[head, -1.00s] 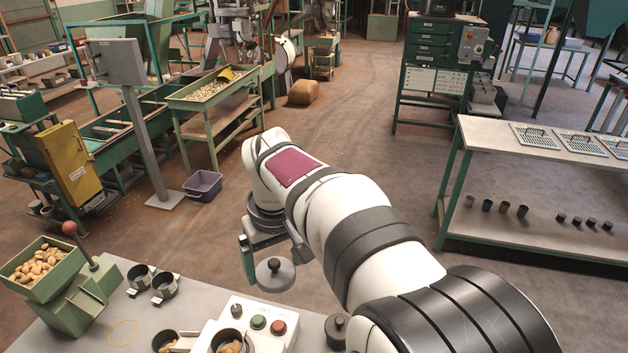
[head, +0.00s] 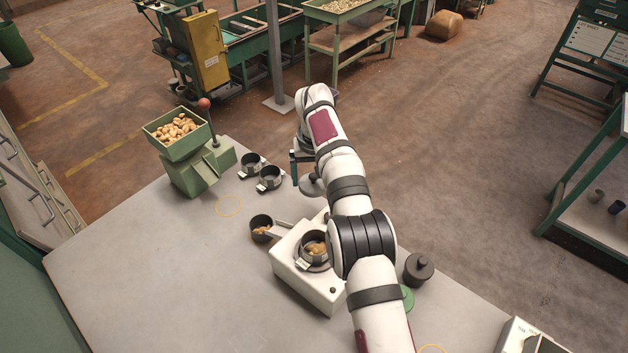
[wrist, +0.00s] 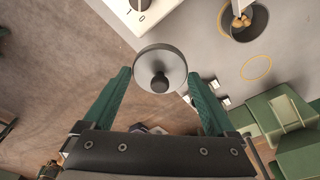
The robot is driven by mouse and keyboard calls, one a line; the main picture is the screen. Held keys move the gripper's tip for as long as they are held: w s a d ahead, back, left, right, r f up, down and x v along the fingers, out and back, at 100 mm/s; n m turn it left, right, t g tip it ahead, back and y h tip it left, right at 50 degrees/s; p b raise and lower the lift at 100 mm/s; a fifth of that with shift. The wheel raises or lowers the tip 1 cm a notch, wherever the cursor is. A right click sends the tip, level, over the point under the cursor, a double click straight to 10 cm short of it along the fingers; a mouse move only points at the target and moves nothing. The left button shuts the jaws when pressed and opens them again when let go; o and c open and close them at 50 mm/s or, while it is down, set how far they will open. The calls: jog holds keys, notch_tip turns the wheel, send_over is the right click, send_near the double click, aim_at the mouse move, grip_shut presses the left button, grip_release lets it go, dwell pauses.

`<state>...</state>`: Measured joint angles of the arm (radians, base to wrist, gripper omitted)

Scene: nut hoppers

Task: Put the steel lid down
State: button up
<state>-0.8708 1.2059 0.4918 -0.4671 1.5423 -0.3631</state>
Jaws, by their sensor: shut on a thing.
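The steel lid (wrist: 174,60) is a round grey disc with a dark knob. In the wrist view it sits between the two green fingers of my gripper (wrist: 160,77), which is shut on it. In the head view the lid (head: 311,187) hangs below my gripper (head: 300,170), at the table's far right edge, partly hidden by my arm. The wrist view shows floor and the table's edge below it. A yellow ring (head: 229,206) marks the bare grey table (head: 160,260), and it also shows in the wrist view (wrist: 256,68).
A green hopper (head: 185,150) of nuts stands at the far left corner. Two dark cups (head: 251,166) (head: 270,179), a cup with nuts (head: 261,228) and a white machine (head: 300,270) are nearby. A dark knobbed pot (head: 418,268) stands right of my arm. The table's left is clear.

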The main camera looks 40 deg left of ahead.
jog(key=shift+f, duration=0.85)
jog(key=shift+f, duration=0.1)
jog(key=shift+f, duration=0.4)
jog(key=shift+f, duration=0.1)
